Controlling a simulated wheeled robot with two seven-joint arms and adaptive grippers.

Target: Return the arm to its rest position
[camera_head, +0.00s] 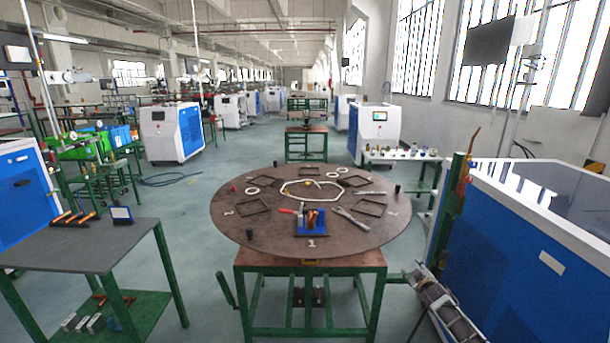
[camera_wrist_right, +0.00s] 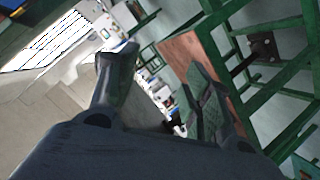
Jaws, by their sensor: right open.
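My right arm comes in at the bottom right of the head view. Its gripper (camera_head: 408,278) is beside the right edge of the green table frame, below the level of the round tabletop (camera_head: 240,225). In the right wrist view the two fingers of this gripper (camera_wrist_right: 160,85) stand apart with nothing between them, so it is open and empty. My left gripper is in neither view.
The round table carries a blue block (camera_head: 311,222), several dark square frames and a pale ring. A large blue machine (camera_head: 520,250) stands close on the right. A grey side table (camera_head: 80,245) with tools is on the left.

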